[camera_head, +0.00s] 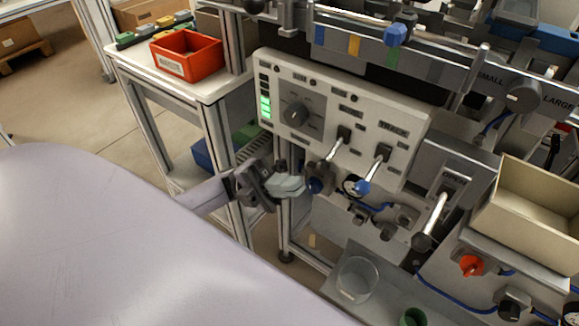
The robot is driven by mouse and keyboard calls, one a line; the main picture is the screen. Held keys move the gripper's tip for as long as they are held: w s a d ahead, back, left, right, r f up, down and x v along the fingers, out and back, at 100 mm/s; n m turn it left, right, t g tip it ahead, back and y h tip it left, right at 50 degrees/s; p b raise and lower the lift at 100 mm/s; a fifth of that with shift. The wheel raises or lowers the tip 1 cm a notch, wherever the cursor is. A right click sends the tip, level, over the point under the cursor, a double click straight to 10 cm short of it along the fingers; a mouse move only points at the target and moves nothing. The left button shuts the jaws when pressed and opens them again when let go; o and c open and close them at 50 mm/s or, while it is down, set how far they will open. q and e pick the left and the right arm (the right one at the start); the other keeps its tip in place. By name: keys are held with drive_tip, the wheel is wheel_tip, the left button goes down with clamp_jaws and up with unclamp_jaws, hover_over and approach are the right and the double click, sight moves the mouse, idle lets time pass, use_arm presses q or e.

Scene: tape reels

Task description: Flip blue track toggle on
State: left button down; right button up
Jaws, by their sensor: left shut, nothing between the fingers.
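The track toggle is a silver lever with a blue tip (362,187). It comes out of a dark slot under the TRACK label on the white control panel (405,112), and its tip points down and to the left. To its left, a similar silver lever with a dark tip (316,185) also slants down. My left gripper (298,186) is shut and empty, in front of the panel's lower edge. Its pale fingertips are close to the dark tip, left of the blue tip; whether they touch the dark tip I cannot tell. My right gripper is not in view.
A rotary knob (295,115) and lit green bars (265,106) are on the panel. Another lever (432,222) is to the right. A beige bin (525,205), a clear cup (357,278) and a red knob (471,265) are lower right. A red bin (187,54) stands upper left.

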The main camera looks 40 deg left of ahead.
sight(355, 187)
use_arm(q)
drive_tip(key=p+x, duration=0.3)
drive_tip(key=x, duration=0.6)
drive_tip(key=shift+d+r, duration=0.15)
drive_tip(key=shift+r, duration=0.1)
drive_tip(key=shift+d+r, duration=0.15)
drive_tip(key=shift+d, duration=0.2)
